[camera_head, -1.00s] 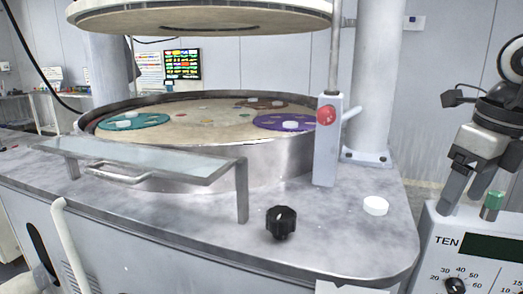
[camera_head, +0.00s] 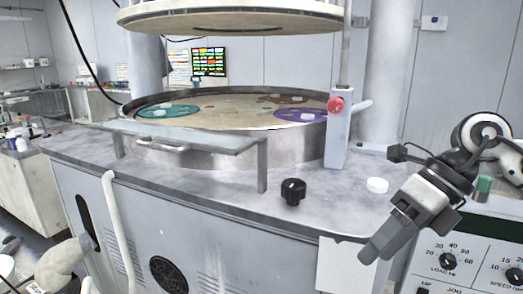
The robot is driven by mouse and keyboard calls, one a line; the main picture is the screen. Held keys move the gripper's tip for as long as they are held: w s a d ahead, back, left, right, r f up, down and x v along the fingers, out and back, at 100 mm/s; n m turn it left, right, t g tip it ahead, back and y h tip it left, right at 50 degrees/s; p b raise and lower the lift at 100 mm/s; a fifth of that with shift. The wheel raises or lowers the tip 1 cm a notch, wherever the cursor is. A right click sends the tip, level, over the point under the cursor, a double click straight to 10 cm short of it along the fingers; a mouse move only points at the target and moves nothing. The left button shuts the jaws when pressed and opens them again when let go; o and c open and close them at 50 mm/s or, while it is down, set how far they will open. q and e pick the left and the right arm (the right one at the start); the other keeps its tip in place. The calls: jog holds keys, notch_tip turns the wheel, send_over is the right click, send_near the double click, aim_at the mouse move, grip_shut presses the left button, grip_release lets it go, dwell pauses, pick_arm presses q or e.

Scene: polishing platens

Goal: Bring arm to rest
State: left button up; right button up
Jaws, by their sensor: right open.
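My right gripper (camera_head: 377,248) hangs at the right of the head view, in front of the machine's front right corner, with its fingers pointing down and to the left. It is open and I see nothing between its fingers. My right arm comes in from the right edge. My left gripper is not clearly in view; a pale arm-like shape shows at the lower left edge.
A polishing machine (camera_head: 220,190) fills the middle, with a round basin holding teal (camera_head: 168,112) and purple (camera_head: 300,115) discs. A black knob (camera_head: 293,191), a white puck (camera_head: 377,185) and a red button (camera_head: 335,105) are near the gripper. A control panel (camera_head: 470,245) stands at right.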

jog(key=s+a+m+t+y, duration=0.2)
jog(key=a+m+y, duration=0.6)
jog(key=a+y, duration=0.75)
jog(key=w+d+f+m+t+h, duration=0.25)
jog(key=f+m+t+h, duration=0.5)
jog(key=m, duration=0.55)
jog(key=w+d+f+m+t+h, duration=0.1)
jog(key=d+f+m+t+h, duration=0.3)
jog(key=f+m+t+h, duration=0.65)
jog(key=s+d+f+m+g+h, duration=0.1)
jog(key=s+d+f+m+g, duration=0.1)
jog(key=s+f+m+g, duration=0.7)
notch_tip(320, 180, down, 4)
jog(key=s, duration=0.2)
jog(key=shift+s+d+f, duration=0.25)
jog(key=shift+s+d, duration=0.05)
jog(key=shift+d, duration=0.1)
